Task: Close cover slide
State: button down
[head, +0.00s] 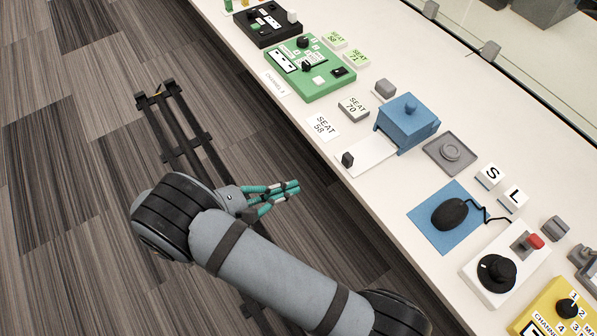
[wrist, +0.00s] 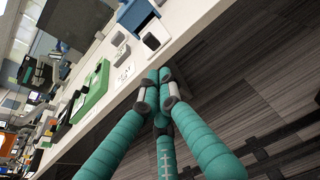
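A blue box (head: 408,125) with a small blue knob on top stands on the white table. A flat white slide (head: 368,152) sticks out of its left side toward the table's front edge, with a dark grey handle (head: 347,159) at its outer end. In the wrist view, the blue box (wrist: 137,14) and dark handle (wrist: 151,41) show near the top. My gripper (head: 296,187) has teal fingers and is out over the floor, left of the slide and apart from it. Its fingers (wrist: 159,75) run close together at the tips and hold nothing visible; any gap between them is unclear.
Seat cards (head: 322,126), a grey block (head: 386,88) and a green panel (head: 318,75) lie behind the slide.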

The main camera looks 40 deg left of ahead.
aim_at(345, 164)
jog(key=p+x, duration=0.1)
jog(key=x, duration=0.3)
jog(key=r+x, duration=0.1)
jog(key=x, duration=0.4)
jog(key=p+x, duration=0.1)
jog(key=x, duration=0.3)
jog(key=shift+w+r+p, duration=0.25)
jog(key=shift+w+p, duration=0.1)
jog(key=shift+w, duration=0.35)
